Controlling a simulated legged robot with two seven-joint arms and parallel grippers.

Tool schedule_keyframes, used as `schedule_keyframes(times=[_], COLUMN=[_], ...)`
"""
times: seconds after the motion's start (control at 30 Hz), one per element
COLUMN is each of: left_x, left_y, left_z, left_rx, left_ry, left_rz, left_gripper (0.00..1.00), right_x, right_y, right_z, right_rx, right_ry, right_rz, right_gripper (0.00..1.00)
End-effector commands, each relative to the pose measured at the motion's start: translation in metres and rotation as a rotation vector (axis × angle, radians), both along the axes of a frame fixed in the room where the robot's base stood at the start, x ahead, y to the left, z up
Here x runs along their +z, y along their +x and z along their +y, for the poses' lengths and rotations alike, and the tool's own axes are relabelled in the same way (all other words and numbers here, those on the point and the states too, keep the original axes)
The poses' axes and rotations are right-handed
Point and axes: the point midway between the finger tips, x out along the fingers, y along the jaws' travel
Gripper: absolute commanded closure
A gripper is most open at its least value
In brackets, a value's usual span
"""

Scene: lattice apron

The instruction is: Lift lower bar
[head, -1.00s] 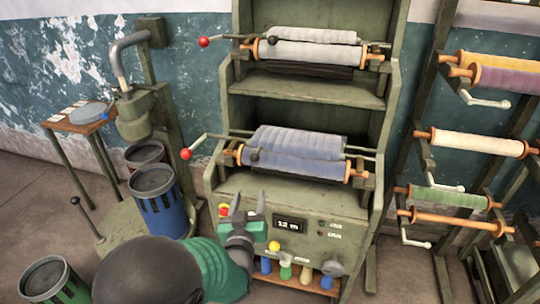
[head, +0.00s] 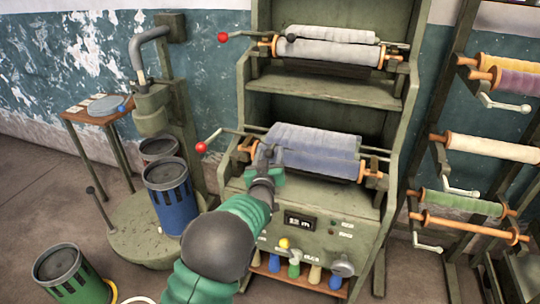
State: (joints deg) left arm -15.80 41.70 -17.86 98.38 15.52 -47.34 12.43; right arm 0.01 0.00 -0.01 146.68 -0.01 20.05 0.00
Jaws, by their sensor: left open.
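The lower bar (head: 228,132) is a thin pale metal bar with a red ball (head: 201,147) at its left end. It runs beside the lower roll of blue-grey cloth (head: 320,150) on the green machine. My left gripper (head: 267,152) is open, its fingers pointing up in front of the left part of that roll. It overlaps the cloth in the view, and I cannot tell whether it touches it. The red ball is to the left of the gripper, apart from it. My right gripper is not in view.
An upper bar with a red ball (head: 223,37) sits by the upper grey roll (head: 325,52). Below the lower roll is a panel with a display (head: 299,222). A blue bin (head: 171,197) and a green bin (head: 68,275) stand left. A rack of rolls (head: 490,149) stands right.

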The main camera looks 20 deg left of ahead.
Motion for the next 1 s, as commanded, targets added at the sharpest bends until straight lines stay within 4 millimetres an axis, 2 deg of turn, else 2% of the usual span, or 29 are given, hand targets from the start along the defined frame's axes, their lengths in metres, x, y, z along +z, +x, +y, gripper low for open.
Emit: schedule_keyframes(times=[0.2,0.23,0.6,1.0], left_x=[0.0008,0.0008,0.0006,0.0004], left_y=[0.0006,0.0006,0.0005,0.0004], left_z=[-0.0003,-0.0004,-0.0007,-0.0008], left_rx=[0.000,-0.001,-0.001,-0.001], left_ry=[0.000,0.000,0.000,0.000], left_rz=[-0.001,-0.001,-0.001,0.000], left_gripper=[0.48,0.51,0.99,1.00], right_x=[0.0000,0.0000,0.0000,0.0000], right_y=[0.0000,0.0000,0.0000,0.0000], right_z=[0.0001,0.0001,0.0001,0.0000], right_rx=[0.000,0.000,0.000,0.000], right_ry=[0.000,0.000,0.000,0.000], right_rz=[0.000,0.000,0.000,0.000], right_gripper=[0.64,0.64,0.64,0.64])
